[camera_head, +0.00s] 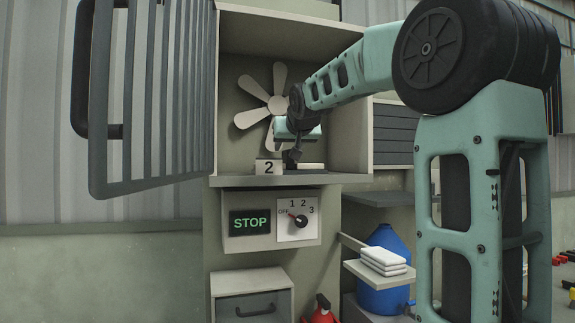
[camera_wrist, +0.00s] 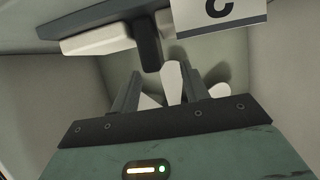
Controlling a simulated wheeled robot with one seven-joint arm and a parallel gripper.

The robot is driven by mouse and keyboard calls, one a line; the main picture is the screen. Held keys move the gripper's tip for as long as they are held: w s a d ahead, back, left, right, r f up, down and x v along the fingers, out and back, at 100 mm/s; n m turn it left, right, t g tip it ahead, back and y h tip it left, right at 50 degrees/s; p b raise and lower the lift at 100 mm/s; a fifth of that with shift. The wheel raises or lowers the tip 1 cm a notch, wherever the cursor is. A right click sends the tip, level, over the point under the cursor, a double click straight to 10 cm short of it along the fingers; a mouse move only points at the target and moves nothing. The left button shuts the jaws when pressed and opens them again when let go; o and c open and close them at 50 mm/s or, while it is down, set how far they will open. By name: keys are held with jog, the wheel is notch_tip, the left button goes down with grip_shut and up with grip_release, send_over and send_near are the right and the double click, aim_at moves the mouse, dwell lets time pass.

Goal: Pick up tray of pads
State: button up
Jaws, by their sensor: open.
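A stack of white pads (camera_head: 383,258) lies on a small pale tray or shelf (camera_head: 380,275) at the lower right in the head view. A pale flat slab (camera_head: 312,166) lies on the cabinet floor beside a "2" sign (camera_head: 268,167); whether it is a pad or a tray is unclear. In the wrist view, a pale slab (camera_wrist: 95,40) with a dark upright piece (camera_wrist: 147,40) shows at the top, beside the inverted sign (camera_wrist: 222,12). My gripper (camera_head: 294,156) is inside the cabinet, just above the slab, its fingers (camera_wrist: 161,78) apart with nothing visible between them.
The cabinet (camera_head: 235,110) encloses my gripper, with a pale fan (camera_head: 265,100) on its back wall. Its barred door (camera_head: 150,95) stands open on the left. Below are a STOP display (camera_head: 250,222), a dial (camera_head: 298,220) and a drawer (camera_head: 253,305). A blue drum (camera_head: 388,238) stands behind the pads.

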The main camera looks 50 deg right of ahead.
jog(key=shift+w+d+f+p, duration=0.25)
jog(key=shift+w+d+p, duration=0.35)
jog(key=shift+d, duration=0.05)
jog(key=shift+w+d+f+p, duration=0.2)
jog(key=shift+w+d+p, duration=0.35)
jog(key=shift+d, duration=0.05)
jog(key=shift+w+d+f, duration=0.2)
jog(key=shift+w+f, duration=0.05)
jog(key=shift+w, duration=0.15)
grip_shut()
jog(key=shift+r, duration=0.1)
